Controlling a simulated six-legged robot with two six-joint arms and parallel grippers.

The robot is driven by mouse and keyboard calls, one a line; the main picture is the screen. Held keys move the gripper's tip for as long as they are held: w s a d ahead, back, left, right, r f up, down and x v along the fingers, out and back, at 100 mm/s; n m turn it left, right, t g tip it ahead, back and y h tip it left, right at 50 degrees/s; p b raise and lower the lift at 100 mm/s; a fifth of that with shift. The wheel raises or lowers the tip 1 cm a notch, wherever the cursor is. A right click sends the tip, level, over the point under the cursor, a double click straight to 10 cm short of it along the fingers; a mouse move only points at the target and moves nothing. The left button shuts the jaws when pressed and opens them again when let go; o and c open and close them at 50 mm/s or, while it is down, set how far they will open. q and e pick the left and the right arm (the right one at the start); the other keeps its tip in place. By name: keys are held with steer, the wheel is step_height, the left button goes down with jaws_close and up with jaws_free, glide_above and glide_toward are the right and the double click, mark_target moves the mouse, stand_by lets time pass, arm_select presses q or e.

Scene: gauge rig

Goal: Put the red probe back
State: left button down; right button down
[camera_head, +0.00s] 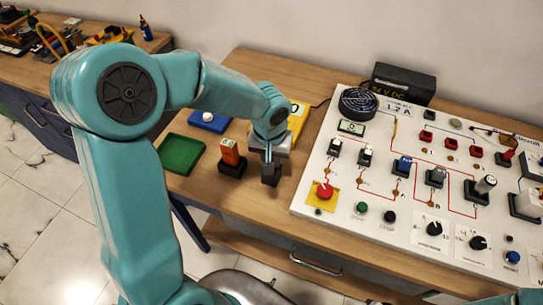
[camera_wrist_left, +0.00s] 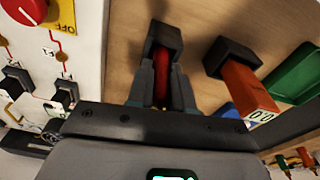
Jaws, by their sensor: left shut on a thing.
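In the left wrist view the red probe (camera_wrist_left: 162,82) is between the two fingers of my left gripper (camera_wrist_left: 161,90), which is shut on it. The probe's far end meets a black holder (camera_wrist_left: 163,36) on the wooden table; I cannot tell how deep it sits. In the head view my left gripper (camera_head: 268,152) points down over the same black holder (camera_head: 271,175), and the probe is hidden there. My right gripper is not in view.
An orange meter (camera_head: 229,151) in a black stand is close left of the holder. The white panel (camera_head: 330,185) with switches and knobs stands right.

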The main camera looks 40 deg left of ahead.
arm_select(q)
steer(key=shift+f, duration=0.2)
steer(key=c, duration=1)
jaws_free()
steer(key=shift+w, duration=0.1)
steer(key=shift+r, duration=0.15)
steer(key=r, duration=0.7)
steer(key=s+r, duration=0.1)
steer(key=r, duration=0.3)
steer(key=shift+s+d+r, duration=0.1)
steer(key=shift+d+r, duration=0.1)
steer(key=shift+d, duration=0.1)
steer(key=shift+s+r, duration=0.15)
steer(key=shift+r, duration=0.2)
